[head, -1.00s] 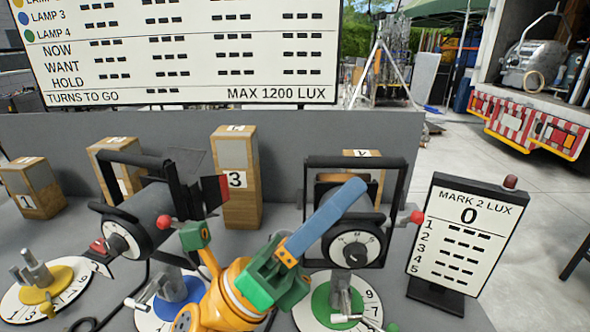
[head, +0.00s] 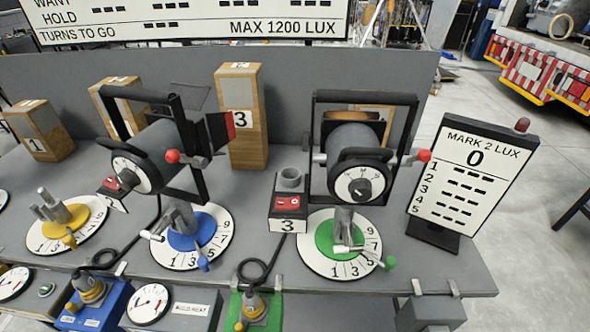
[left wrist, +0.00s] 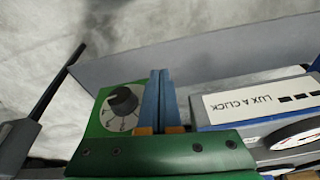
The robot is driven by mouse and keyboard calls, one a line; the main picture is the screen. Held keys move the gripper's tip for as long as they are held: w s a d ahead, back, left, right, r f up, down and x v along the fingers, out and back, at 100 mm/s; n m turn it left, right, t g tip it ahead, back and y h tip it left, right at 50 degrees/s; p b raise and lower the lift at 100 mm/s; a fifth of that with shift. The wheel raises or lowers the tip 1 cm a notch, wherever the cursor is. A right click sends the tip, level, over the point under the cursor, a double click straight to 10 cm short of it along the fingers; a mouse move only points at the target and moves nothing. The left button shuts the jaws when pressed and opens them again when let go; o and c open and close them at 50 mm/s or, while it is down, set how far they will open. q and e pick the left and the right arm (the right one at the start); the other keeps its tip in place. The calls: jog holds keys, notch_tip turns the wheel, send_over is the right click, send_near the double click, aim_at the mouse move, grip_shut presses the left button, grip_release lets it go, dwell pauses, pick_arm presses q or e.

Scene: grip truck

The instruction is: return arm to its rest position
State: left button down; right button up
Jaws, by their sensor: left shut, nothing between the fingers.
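My left gripper (left wrist: 160,100) shows in the left wrist view. Its two blue fingers lie side by side, shut, with nothing between them. Behind the fingers are a green panel with a black knob (left wrist: 123,100) and a box labelled "LUX A CLICK" (left wrist: 262,103). I cannot tell how far the fingers are from these. Neither gripper shows in the head view. The middle lamp (head: 150,157) and the right lamp (head: 355,160) stand above the blue dial (head: 213,228) and the green dial (head: 312,255), with no arm over them.
Numbered wooden blocks, among them block 3 (head: 243,150), stand along the back of the grey table (head: 455,268). The "MARK 2 LUX" board (head: 465,180) stands at its right end. Meters and small boxes (head: 170,308) line the front. Open floor (head: 545,200) lies to the right.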

pick_arm(q)
jog(key=s+f+g, duration=0.1)
jog(key=s+f, duration=0.3)
jog(key=f, duration=0.8)
jog(key=s+a+f+g, duration=0.1)
jog(key=s+a+f, duration=0.1)
jog(key=s+f, duration=0.6)
jog(key=s, duration=0.2)
jog(key=shift+s+a, duration=0.15)
jog(key=shift+s, duration=0.15)
jog(key=shift+f, duration=0.1)
